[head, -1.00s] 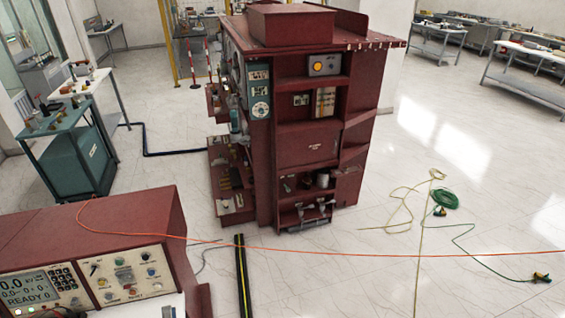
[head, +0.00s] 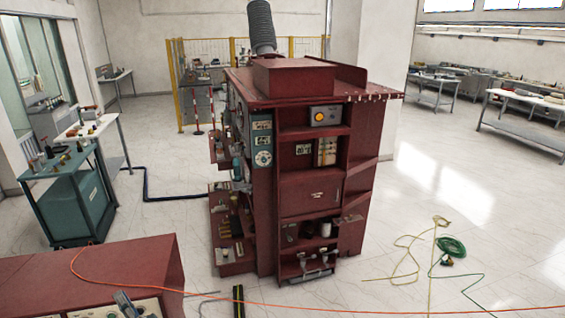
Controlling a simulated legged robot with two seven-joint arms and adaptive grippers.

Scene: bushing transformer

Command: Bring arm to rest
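The tip of my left gripper (head: 127,303) shows as a small grey shape at the bottom edge of the head view, in front of the red test console (head: 100,268). Most of it is cut off by the frame, so I cannot tell whether its fingers are open or shut, or whether it touches the console. My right gripper is not in view.
A tall dark-red cabinet (head: 310,190) with shelves stands in the middle, with a ribbed grey column (head: 262,28) above it. An orange cable (head: 400,304) crosses the front. Green cable (head: 450,248) lies on the floor at right. A teal cart (head: 75,205) stands left.

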